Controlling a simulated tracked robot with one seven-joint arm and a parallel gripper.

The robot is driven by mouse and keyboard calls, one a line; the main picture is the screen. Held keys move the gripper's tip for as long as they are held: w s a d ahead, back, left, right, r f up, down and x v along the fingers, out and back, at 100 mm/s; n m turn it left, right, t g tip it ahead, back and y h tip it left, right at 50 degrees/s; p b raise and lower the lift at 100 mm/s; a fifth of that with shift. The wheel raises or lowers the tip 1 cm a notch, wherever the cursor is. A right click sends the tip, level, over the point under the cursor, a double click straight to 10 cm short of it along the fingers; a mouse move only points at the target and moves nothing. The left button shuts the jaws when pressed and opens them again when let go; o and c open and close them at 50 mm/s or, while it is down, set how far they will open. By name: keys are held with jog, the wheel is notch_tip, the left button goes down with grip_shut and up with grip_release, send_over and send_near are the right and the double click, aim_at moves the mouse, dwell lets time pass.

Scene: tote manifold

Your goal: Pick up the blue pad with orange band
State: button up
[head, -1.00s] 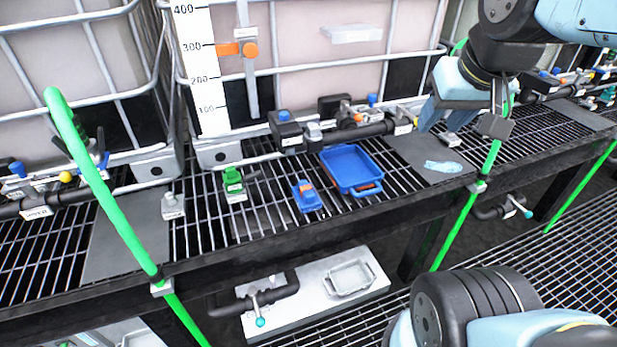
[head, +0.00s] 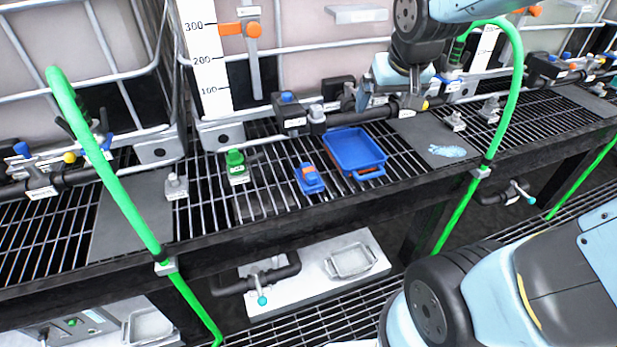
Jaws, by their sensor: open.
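The blue pad with an orange band (head: 310,181) lies on the grating shelf, just left of a blue tray (head: 372,158). It is fully visible and nothing touches it from above. My gripper (head: 386,98) hangs at the upper right of the pad, in front of the pipe and tank, above and behind the tray. It is open and apart from the pad. Its fingers are partly hidden by their angle, and I see nothing held between them.
A green block (head: 236,168) and a grey fitting (head: 175,187) stand left of the pad. Dark valves (head: 289,113) and pipe line the back. Green hoop rails (head: 113,187) rise at the shelf's front edge. The grating in front of the pad is clear.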

jog(key=w+a+f+n, duration=0.1)
jog(key=w+a+f, duration=0.5)
jog(key=f, duration=0.2)
jog(key=n+g+y, duration=0.1)
send_near(309, 170)
jog(key=x, duration=0.6)
jog(key=shift+a+f, duration=0.25)
jog(key=shift+f, duration=0.1)
jog(key=shift+x, duration=2.85)
jog(key=shift+w+d+r, duration=0.1)
jog(key=shift+d, duration=0.1)
jog(key=shift+c, duration=0.3)
jog(key=c, duration=1)
